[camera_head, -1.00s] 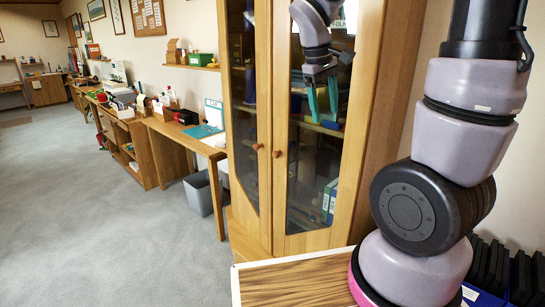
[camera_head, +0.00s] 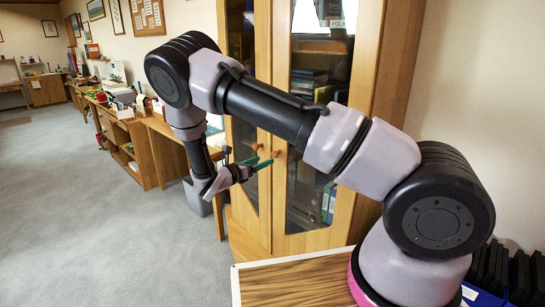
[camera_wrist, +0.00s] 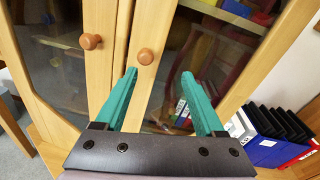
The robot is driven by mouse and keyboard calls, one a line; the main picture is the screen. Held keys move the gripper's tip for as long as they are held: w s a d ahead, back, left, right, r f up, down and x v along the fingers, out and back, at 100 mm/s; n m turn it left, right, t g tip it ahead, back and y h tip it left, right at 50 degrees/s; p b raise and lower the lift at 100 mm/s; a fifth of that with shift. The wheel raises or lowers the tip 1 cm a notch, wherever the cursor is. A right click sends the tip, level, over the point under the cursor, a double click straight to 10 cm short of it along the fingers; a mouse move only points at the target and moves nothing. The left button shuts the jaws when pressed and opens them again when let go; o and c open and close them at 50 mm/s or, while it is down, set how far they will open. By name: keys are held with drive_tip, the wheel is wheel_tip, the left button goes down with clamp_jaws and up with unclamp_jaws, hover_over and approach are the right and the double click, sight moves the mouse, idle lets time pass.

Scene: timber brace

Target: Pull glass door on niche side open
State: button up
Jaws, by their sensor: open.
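A tall wooden cabinet has two glass doors, both closed, with round wooden knobs near their meeting edges. The left glass door (camera_head: 263,60) has its knob (camera_head: 257,146); that knob also shows in the wrist view (camera_wrist: 90,41). The right glass door (camera_head: 300,243) has its knob (camera_head: 277,153), also in the wrist view (camera_wrist: 145,56). I cannot tell which door is on the niche side. My gripper (camera_head: 261,161) is open and empty in front of the doors. In the wrist view its teal fingers (camera_wrist: 158,75) point at the right door, its knob just beyond the left fingertip, apparently untouched.
A wooden desk (camera_head: 165,128) and a grey bin (camera_head: 194,198) stand left of the cabinet. A wood-grain tabletop (camera_head: 290,285) is in front. Black and blue file holders (camera_head: 500,275) stand at the lower right. The carpet (camera_head: 90,220) at left is clear.

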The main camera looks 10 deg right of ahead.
sight(273, 154)
drive_tip(key=w+d, duration=0.2)
drive_tip(key=w+d+f+n+t, duration=0.1)
drive_tip(key=w+d, duration=0.1)
drive_tip(key=w, duration=0.1)
drive_tip(key=w+d+n, duration=0.1)
drive_tip(key=w+d, duration=0.1)
drive_tip(key=w, duration=0.1)
drive_tip(key=shift+f+t+y, duration=0.3)
drive_tip(key=shift+f, duration=0.1)
clamp_jaws()
drive_tip(key=shift+s, duration=0.1)
idle(1.2)
